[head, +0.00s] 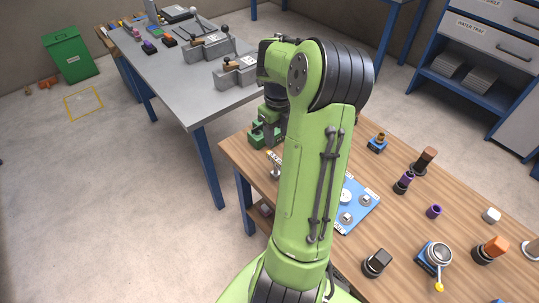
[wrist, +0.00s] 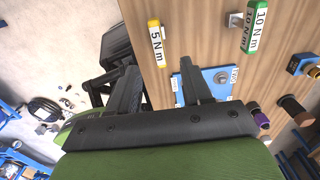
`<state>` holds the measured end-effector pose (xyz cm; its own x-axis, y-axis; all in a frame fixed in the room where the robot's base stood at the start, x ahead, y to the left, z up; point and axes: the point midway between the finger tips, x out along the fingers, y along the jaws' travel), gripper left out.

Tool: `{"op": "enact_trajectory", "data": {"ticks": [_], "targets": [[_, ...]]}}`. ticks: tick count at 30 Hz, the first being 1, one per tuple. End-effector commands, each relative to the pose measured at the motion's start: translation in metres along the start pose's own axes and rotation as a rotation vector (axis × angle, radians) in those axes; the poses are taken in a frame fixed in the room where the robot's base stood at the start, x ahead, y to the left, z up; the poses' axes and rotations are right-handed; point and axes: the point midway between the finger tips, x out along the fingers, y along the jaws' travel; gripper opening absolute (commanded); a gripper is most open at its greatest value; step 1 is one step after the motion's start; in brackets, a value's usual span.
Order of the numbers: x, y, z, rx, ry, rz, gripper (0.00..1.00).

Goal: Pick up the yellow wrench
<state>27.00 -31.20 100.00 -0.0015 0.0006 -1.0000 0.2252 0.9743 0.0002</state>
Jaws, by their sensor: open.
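A yellow bar marked "5 N m" (wrist: 156,42), which looks like the yellow wrench, lies on the wooden bench top in the wrist view, near its left edge. My gripper (wrist: 158,88) is open and empty. The yellow bar appears beyond the fingertips, roughly in line with the gap between them, and is apart from them. In the head view my arm covers this part of the bench, and I cannot make out the yellow wrench or the fingertips there.
A green bar marked "10 N m" (wrist: 256,28) lies right of the yellow one. A blue plate (wrist: 212,84) is close to my right finger. Dark cylinders stand at the bench's right (head: 424,160). A grey table (head: 185,95) with blue legs stands behind; open floor is left.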

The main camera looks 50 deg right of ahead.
Motion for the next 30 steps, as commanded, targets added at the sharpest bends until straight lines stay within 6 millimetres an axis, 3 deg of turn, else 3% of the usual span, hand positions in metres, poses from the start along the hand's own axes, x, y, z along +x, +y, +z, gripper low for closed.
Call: {"op": "enact_trajectory", "data": {"ticks": [3, 9, 14, 21, 30], "targets": [[0.034, 0.001, -0.001, -0.002, 0.005, 0.005, 0.49], [0.082, 0.001, -0.001, -0.004, 0.003, 0.005, 0.49], [0.099, 0.002, -0.001, -0.004, 0.002, 0.002, 0.49], [0.143, 0.004, 0.000, -0.006, 0.002, 0.004, 0.49], [0.147, 0.003, 0.000, -0.005, 0.000, 0.000, 0.46]]}}
